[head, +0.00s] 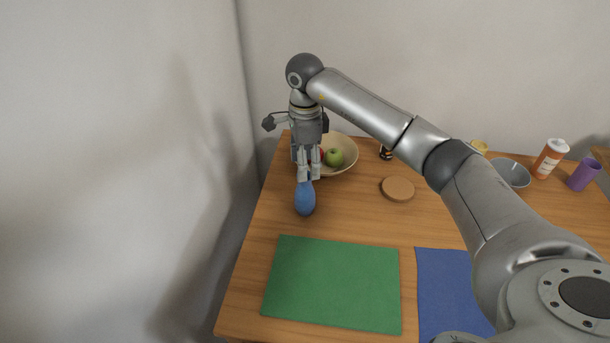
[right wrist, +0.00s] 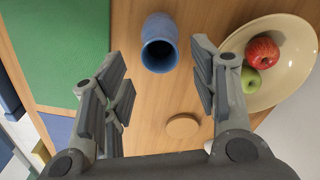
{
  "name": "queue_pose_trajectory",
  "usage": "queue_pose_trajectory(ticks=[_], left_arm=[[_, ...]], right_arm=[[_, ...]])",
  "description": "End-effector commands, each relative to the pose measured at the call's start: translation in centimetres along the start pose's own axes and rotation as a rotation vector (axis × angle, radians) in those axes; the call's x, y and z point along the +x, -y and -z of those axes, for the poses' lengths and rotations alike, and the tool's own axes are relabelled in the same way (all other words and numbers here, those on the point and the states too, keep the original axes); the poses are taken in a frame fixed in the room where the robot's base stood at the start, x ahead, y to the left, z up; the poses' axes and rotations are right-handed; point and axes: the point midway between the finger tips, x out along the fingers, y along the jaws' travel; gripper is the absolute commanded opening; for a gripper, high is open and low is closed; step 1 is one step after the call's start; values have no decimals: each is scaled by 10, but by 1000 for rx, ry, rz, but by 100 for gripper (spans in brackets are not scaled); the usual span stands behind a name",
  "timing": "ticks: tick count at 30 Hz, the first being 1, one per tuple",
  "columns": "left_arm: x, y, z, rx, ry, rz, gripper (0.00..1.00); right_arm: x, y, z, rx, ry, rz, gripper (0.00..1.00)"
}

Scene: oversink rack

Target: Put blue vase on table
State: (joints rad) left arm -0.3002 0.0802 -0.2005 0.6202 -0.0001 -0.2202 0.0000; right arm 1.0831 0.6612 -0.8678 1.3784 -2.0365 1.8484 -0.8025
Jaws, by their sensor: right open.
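The blue vase (head: 305,199) stands on the wooden table (head: 350,218) near its left side, behind the green mat. In the right wrist view the vase (right wrist: 160,45) shows its open mouth toward the camera. My right gripper (head: 309,177) points down just above the vase in the head view and partly covers its top. In the right wrist view the gripper's fingers (right wrist: 158,75) are open and spread, with the vase ahead in the gap between them and nothing gripped. My left gripper is in neither view.
A cream bowl (head: 350,152) with a red apple (right wrist: 262,52) and a green apple (head: 333,157) stands close behind the gripper. A round coaster (head: 397,188), green mat (head: 333,283), blue mat (head: 448,290), grey bowl (head: 513,173), orange bottle (head: 550,158) and purple cup (head: 584,175) are also there.

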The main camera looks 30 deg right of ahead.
Motion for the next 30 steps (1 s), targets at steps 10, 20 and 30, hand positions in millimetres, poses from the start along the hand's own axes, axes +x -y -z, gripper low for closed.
queue_pose_trajectory(ticks=[10,20,30], left_arm=[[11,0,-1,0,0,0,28],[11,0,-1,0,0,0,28],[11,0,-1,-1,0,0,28]], right_arm=[[-63,1,0,0,1,2,54],[-72,0,0,0,1,-1,54],[-72,0,0,0,1,-1,54]])
